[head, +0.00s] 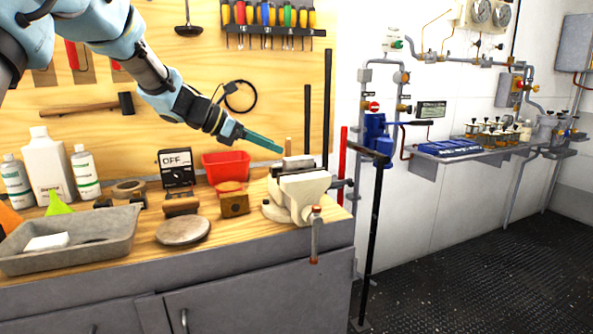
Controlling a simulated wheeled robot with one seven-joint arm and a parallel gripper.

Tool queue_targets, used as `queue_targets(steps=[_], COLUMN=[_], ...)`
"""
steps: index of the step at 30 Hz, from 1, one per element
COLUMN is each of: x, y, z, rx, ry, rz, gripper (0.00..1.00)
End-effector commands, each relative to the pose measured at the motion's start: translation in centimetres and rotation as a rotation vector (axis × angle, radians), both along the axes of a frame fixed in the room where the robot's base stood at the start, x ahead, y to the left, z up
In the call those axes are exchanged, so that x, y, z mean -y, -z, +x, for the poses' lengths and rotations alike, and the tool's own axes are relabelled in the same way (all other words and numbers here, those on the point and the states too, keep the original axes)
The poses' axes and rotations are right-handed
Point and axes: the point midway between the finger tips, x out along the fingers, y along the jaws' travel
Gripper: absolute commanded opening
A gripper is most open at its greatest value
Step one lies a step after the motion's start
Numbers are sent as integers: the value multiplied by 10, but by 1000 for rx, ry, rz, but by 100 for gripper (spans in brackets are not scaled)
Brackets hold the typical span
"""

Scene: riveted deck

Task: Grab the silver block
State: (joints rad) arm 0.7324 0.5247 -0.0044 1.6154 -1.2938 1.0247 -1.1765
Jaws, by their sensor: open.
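A silver-grey block (297,163) shows at the top of the cream bench vise (302,190), at the right end of the wooden bench. It seems to sit between the vise jaws, but I cannot tell how firmly they hold it. My gripper (281,149) reaches in from the upper left, with its long teal fingers pointing right and slightly down. The fingertips appear just above and left of the block, apart from it. My gripper is open and empty; the gap between its fingers is hard to see from this side.
A grey tray (105,250), a round disc (182,230) and white bottles (47,165) are farther left. Tools hang on the pegboard behind.

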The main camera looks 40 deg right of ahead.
Motion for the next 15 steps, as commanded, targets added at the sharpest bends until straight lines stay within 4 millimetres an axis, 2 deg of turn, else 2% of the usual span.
queue_targets(steps=[6, 15], x=[27, 55], y=[17, 34], z=[-11, -15], rx=[2, 3], ry=[3, 2], rz=[3, 5], gripper=[75, 75])
